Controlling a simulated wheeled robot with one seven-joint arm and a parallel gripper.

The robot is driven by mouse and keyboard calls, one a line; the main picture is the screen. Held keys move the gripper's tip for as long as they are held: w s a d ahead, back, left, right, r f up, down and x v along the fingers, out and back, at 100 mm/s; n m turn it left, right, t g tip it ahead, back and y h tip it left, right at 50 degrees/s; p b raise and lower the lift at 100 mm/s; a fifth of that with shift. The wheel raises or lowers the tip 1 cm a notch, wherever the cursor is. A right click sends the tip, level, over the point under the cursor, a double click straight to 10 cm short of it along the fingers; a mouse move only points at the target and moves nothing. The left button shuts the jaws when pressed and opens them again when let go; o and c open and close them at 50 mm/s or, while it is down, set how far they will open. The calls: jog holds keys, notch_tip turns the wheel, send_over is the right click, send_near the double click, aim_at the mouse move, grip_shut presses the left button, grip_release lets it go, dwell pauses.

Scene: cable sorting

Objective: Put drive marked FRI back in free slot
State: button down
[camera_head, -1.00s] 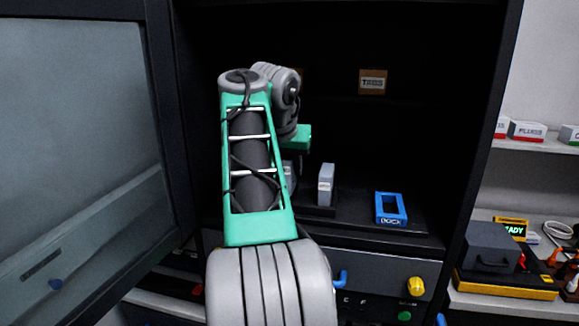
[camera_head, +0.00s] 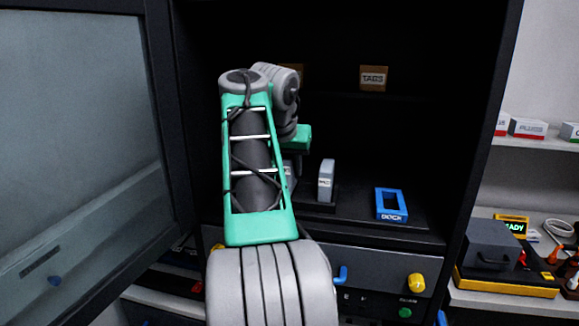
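A grey upright drive (camera_head: 326,180) with a small pale label stands in a dark holder (camera_head: 318,207) on the cabinet shelf. The label is too small to read. Part of another grey piece (camera_head: 288,172) shows to its left, mostly behind my arm. A blue frame marked DOCK (camera_head: 391,205) sits on the shelf to the right, and its opening looks dark and empty. My arm reaches into the cabinet. My gripper's fingers are hidden behind the arm, so I cannot see what they hold.
A brown box marked TAGS (camera_head: 374,78) is at the back of the cabinet. A glass door (camera_head: 85,150) stands open at left. A blue handle (camera_head: 341,275) and a yellow knob (camera_head: 416,283) are on the panel below. Shelves with boxes are at right.

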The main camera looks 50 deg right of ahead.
jog(key=shift+f+b, duration=0.7)
jog(key=shift+f, duration=0.2)
dwell(0.7)
jog(key=c, duration=1)
grip_release()
jog(key=shift+c, duration=0.2)
jog(key=shift+o, duration=0.5)
jog(key=o, duration=0.4)
jog(key=shift+c, duration=0.2)
notch_tip(320, 180, up, 7)
jog(key=p, duration=0.7)
jog(key=shift+p, duration=0.3)
